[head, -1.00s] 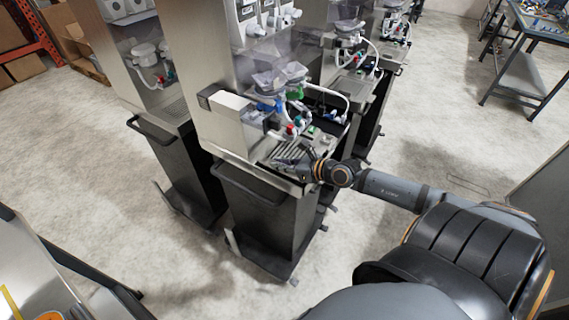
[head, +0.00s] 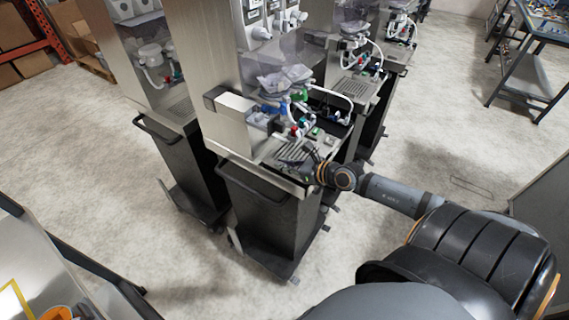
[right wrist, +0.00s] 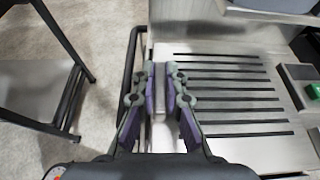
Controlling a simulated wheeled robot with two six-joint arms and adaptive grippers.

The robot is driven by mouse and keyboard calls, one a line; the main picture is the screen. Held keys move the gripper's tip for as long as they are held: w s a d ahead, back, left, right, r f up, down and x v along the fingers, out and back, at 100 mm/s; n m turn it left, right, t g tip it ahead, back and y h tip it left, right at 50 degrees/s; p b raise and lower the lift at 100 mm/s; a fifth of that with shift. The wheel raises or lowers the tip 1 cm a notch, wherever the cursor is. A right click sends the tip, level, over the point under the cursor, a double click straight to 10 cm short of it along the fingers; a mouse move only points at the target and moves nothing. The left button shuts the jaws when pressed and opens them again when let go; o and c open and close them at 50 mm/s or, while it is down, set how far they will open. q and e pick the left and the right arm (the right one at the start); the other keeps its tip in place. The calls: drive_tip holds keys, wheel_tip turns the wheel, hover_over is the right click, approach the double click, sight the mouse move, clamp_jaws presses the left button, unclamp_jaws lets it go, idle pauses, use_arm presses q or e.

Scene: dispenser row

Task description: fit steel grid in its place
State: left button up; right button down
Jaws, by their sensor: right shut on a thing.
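The steel grid (right wrist: 235,95) is a flat metal plate with a row of dark parallel slots. In the right wrist view it lies to the right of my fingers, level over the front ledge of the dispenser. In the head view the grid (head: 291,152) shows at the front of the middle dispenser (head: 207,90), partly hidden by my gripper. My right gripper (right wrist: 161,75) is shut on the grid's near left edge. It also shows in the head view (head: 309,166), above the dispenser's front. Whether the grid is fully seated cannot be told. My left gripper is not in view.
A green button (right wrist: 313,91) sits beside the grid on the right. A black push handle (head: 262,181) runs along the dispenser cart's front. Other dispensers stand on both sides. A metal table (head: 540,60) is at the far right. The floor in front is clear.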

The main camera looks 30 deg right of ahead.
drive_tip(key=shift+f+b, duration=0.75)
drive_tip(key=shift+f, duration=0.05)
drive_tip(key=c, duration=1.3)
unclamp_jaws()
drive_tip(key=shift+c, duration=0.2)
